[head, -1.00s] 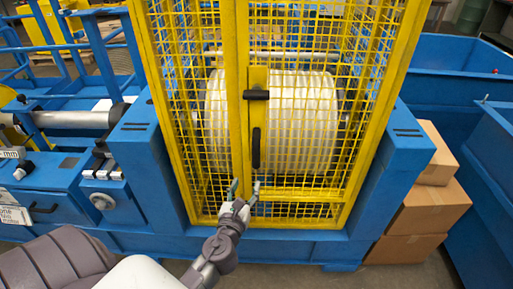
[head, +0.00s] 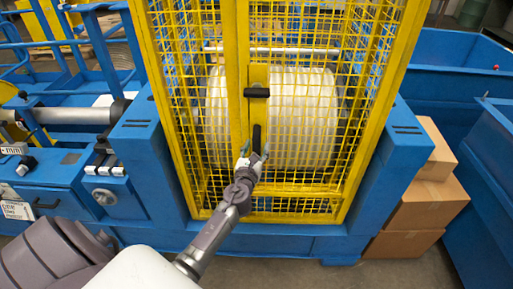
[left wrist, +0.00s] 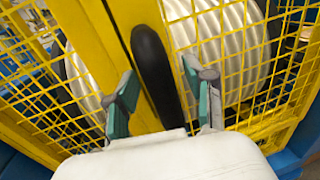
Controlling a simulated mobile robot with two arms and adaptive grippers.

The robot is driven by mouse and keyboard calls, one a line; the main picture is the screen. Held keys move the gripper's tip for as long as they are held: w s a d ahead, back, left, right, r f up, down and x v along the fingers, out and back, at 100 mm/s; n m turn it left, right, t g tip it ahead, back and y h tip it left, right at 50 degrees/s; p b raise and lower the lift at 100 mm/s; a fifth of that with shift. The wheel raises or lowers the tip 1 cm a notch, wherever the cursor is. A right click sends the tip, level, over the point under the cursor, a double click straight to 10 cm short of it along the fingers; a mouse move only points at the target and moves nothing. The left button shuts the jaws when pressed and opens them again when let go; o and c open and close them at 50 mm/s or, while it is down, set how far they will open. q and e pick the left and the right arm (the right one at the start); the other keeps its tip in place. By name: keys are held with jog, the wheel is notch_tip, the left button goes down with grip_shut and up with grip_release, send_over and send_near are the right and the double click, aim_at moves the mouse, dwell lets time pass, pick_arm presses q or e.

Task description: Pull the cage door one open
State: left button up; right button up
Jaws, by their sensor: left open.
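The yellow mesh cage door (head: 300,120) stands in front of a large white ribbed drum (head: 285,110) and looks closed. A black vertical handle (head: 257,136) sits on the door's yellow post, below a black latch (head: 256,92). My left gripper (head: 250,158) is open at the lower end of the handle. In the left wrist view, the handle (left wrist: 156,75) lies between the two fingers of my left gripper (left wrist: 162,105), with gaps on both sides. My right gripper is in neither view.
Blue machine frame (head: 150,165) flanks the cage on both sides. Cardboard boxes (head: 410,205) are stacked at the right, beside blue bins (head: 485,165). A machine with a metal roller (head: 75,116) stands at the left. Some floor shows at the lower right.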

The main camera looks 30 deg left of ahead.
pick_arm(q)
jog(key=shift+w, duration=0.1)
grip_shut()
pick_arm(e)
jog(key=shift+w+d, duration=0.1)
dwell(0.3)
